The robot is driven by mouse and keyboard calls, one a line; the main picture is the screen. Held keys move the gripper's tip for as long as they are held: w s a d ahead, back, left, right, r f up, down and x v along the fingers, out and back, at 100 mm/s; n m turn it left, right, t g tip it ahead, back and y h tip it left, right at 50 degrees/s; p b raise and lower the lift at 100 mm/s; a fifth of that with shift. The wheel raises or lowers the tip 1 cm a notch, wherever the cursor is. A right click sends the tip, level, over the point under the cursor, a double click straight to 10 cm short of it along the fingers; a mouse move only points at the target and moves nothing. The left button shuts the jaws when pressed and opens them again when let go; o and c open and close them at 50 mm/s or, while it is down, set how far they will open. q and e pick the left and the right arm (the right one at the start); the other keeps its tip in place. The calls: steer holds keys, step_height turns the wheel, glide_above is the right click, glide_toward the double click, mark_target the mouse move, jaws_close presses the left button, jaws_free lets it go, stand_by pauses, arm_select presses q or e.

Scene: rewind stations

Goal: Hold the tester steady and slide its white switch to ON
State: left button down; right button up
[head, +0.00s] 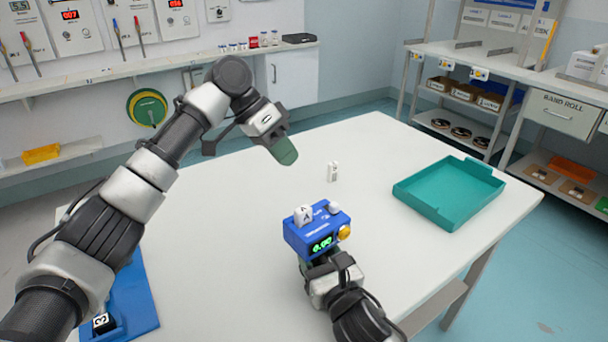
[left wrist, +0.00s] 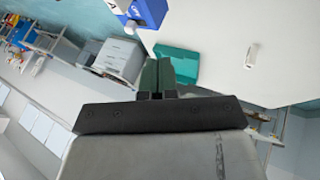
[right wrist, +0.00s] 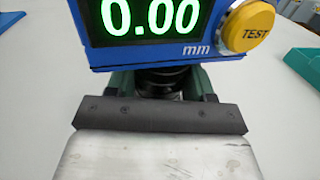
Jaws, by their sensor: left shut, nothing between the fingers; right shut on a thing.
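The tester (head: 318,240) is a blue box with a green display reading 0.00 and a yellow TEST button (head: 344,232). A white cube marked A (head: 303,215) sits on its top. A small white knob (head: 333,208), perhaps the switch, shows at its right edge; its setting cannot be read. My right gripper (right wrist: 175,82) is shut on the tester from the near side, above the table; its fingertips are partly hidden. My left gripper (head: 284,151) is shut and empty, beyond the tester and apart from it. The tester (left wrist: 150,10) also shows at the top of the left wrist view.
A small white upright piece (head: 334,171) stands on the table behind the tester. A teal tray (head: 440,212) lies at the right. A blue base (head: 134,292) with a black block marked 3 (head: 103,322) is at the near left. The table middle is otherwise clear.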

arm_select(q)
steer(key=shift+v, duration=1.2)
arm_select(e)
steer(key=o, duration=1.2)
